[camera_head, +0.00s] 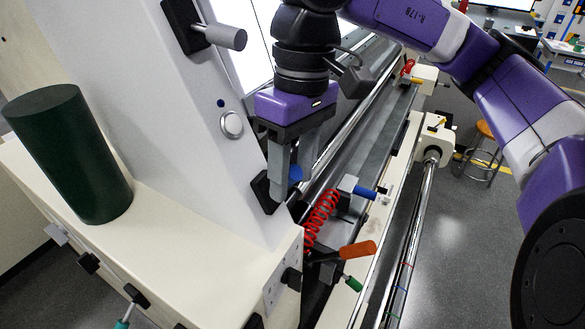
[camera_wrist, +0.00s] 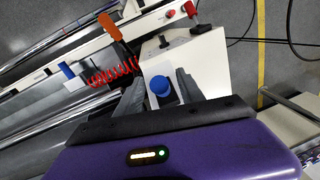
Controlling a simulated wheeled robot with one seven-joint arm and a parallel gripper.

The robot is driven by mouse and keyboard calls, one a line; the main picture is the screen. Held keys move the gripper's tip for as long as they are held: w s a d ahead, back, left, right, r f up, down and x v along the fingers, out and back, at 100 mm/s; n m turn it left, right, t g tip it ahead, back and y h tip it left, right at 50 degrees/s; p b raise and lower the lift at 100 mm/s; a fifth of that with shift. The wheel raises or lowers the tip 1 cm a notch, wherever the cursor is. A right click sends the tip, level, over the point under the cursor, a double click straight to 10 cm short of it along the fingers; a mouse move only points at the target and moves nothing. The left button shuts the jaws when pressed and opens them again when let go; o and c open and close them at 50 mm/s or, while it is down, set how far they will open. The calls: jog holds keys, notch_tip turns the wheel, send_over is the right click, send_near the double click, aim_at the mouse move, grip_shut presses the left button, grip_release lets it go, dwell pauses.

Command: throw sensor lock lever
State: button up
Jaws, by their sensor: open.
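My gripper (camera_head: 293,181) is open, pointing down beside the slanted grey side panel of the machine. A round blue knob (camera_wrist: 160,87) sits between its two fingers in the wrist view, and the fingers stand apart on either side of it. Contact with the fingers cannot be told. No label marks which part is the sensor lock lever.
Close by are a red coiled hose (camera_head: 321,216), a blue handle (camera_head: 357,188), an orange handle (camera_head: 357,250) and a green handle (camera_head: 352,283). A grey-knobbed lever (camera_head: 222,37) sticks out higher on the panel. A dark green cylinder (camera_head: 70,155) stands on the left ledge.

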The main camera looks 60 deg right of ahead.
grip_shut()
dwell(1.4)
